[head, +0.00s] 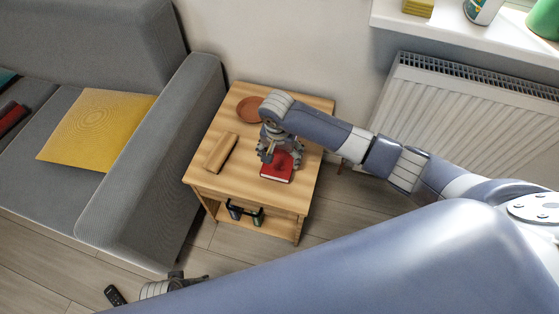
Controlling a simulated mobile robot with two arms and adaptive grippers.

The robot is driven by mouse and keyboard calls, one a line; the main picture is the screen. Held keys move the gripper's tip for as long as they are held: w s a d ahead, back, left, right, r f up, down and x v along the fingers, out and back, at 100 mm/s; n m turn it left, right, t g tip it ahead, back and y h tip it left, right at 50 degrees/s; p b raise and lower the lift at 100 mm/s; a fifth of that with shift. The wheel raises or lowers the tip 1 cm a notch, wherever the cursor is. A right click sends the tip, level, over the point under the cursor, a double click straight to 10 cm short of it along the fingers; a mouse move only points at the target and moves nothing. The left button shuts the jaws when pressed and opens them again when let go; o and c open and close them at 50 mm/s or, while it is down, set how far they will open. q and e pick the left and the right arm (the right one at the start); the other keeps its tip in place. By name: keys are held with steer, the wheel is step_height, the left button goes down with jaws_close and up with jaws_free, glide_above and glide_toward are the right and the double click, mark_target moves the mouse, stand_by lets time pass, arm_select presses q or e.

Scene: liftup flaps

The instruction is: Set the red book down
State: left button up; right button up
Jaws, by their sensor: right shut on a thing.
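The red book (276,173) is at the front right of the wooden side table's top (240,183). Its cover is red and a pale page edge shows along the front. My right gripper (279,159) points down over the book's far part and is shut on it. The fingers hide part of the cover. The book looks level and at or very close to the tabletop; I cannot tell whether it fully rests there. My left gripper (192,279) shows only partly at the bottom, low and far from the book, and its opening is unclear.
A brown wooden-looking block (220,152) lies left of the book, and a terracotta dish (250,109) sits behind. Dark and green items (257,216) stand on the lower shelf. A grey sofa (190,130) is left, a radiator (460,120) right.

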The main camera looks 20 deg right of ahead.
mark_target(279, 159)
steer(key=shift+a+f+b, duration=0.15)
steer(key=shift+f+b, duration=0.25)
steer(key=shift+f, duration=1.15)
arm_select(q)
steer(key=r, duration=0.1)
steer(key=w+r, duration=0.1)
steer(key=r, duration=0.1)
steer(key=shift+r, duration=0.3)
arm_select(e)
steer(key=shift+s, duration=0.1)
arm_select(q)
steer(key=shift+d+f, duration=0.1)
arm_select(e)
steer(key=o, duration=1.2)
steer(key=shift+f, duration=0.15)
steer(key=shift+c, duration=0.2)
